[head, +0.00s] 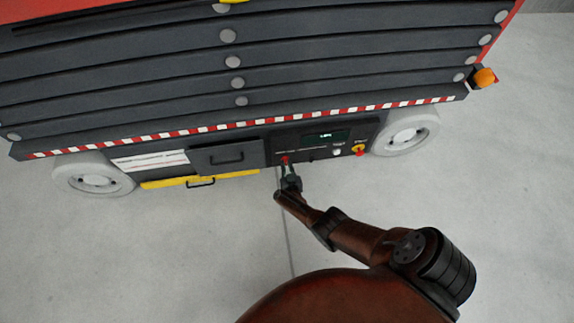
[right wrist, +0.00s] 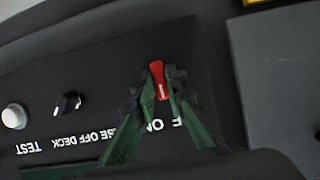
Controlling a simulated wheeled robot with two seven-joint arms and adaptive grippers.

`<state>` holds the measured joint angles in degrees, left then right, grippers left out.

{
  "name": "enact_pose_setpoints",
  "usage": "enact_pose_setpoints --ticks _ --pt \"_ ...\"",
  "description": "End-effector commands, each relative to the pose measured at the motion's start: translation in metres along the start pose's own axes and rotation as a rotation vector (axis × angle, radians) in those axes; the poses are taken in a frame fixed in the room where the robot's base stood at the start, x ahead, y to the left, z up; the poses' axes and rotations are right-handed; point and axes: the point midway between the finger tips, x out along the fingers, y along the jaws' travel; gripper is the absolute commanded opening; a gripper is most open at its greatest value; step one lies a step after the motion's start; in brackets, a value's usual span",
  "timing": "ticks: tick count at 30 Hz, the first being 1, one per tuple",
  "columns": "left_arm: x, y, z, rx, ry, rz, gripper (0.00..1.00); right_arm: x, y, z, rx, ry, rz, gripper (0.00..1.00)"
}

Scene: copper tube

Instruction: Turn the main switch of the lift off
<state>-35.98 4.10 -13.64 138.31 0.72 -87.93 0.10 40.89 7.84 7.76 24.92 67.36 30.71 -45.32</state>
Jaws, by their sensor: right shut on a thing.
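The red main switch (head: 285,159) sits on the dark control panel on the lift's side, left of the small display. In the right wrist view the red switch handle (right wrist: 157,72) stands between the fingertips of my right gripper (right wrist: 160,93), with its white mark upright in the picture. My right gripper (head: 288,176) is shut on the handle. The fingers partly cover the "OFF ON" lettering (right wrist: 165,125), which appears upside down. My left gripper is not in view.
A black "BASE OFF DECK" selector (right wrist: 67,104) and a white "TEST" button (right wrist: 14,116) are beside the switch. A red-and-yellow emergency stop (head: 359,149) is farther right. White wheels (head: 408,134) stand at both sides. The grey floor (head: 140,260) in front is clear.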

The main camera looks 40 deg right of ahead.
Motion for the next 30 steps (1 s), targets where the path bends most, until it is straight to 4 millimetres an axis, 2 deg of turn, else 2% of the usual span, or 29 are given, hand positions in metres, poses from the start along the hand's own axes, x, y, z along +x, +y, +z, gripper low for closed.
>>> enact_pose_setpoints --ticks 15,16,23,30 --pt "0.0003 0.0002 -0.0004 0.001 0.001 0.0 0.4 -0.0005 0.0004 0.0016 -0.015 -0.003 0.005 0.0" --pt "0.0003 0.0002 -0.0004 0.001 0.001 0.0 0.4 -0.0004 0.0003 0.0016 -0.015 -0.003 0.005 0.13" --pt "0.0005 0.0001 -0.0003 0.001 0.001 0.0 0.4 -0.0001 0.0005 0.0007 -0.013 -0.001 0.006 0.29" --pt "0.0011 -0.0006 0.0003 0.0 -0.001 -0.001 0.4 0.0001 0.0004 0.0001 -0.012 0.0 0.006 0.29"
